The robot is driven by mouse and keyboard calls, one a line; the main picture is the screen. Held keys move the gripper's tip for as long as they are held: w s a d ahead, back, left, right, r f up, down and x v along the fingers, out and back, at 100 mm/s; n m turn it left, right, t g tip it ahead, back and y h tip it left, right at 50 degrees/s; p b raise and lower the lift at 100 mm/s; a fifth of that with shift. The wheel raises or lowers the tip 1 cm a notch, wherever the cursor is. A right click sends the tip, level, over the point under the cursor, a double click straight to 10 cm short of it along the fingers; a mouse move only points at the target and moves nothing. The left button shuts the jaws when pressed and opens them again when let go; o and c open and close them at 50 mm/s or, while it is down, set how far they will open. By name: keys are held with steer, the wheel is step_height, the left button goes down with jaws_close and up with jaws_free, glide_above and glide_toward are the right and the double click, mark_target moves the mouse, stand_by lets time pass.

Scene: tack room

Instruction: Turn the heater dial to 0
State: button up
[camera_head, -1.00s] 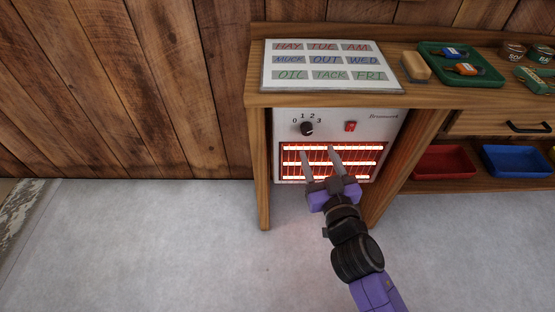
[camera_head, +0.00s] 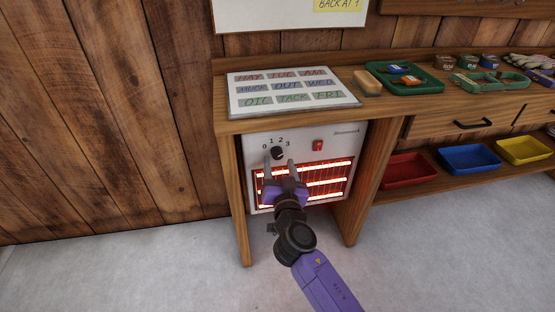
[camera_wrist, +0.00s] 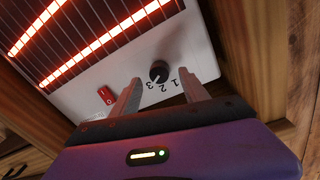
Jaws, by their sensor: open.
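The white heater (camera_head: 336,134) stands under the left end of the bench, its bars glowing orange-red. Its black dial (camera_head: 277,153) sits at the upper left of the panel, with printed numbers 0 to 3 above it. My gripper (camera_head: 279,163) is open and empty, its fingertips just below the dial in the head view. In the wrist view the dial (camera_wrist: 159,72) shows beyond and between the two fingers of my gripper (camera_wrist: 159,83). There, 1, 2 and 3 show upside down, and the 0 is not visible. The dial's pointer seems turned towards 3, but it is small.
A red switch (camera_head: 317,146) is right of the dial. Bench legs (camera_head: 240,205) flank the heater, and the bench top (camera_head: 295,120) overhangs it. A lettered board (camera_head: 290,91) lies on top. Red (camera_head: 408,171) and blue (camera_head: 468,158) trays sit on the lower shelf at right.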

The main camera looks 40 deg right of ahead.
mark_target(277, 153)
steer(key=shift+x, duration=1.4)
jaws_close()
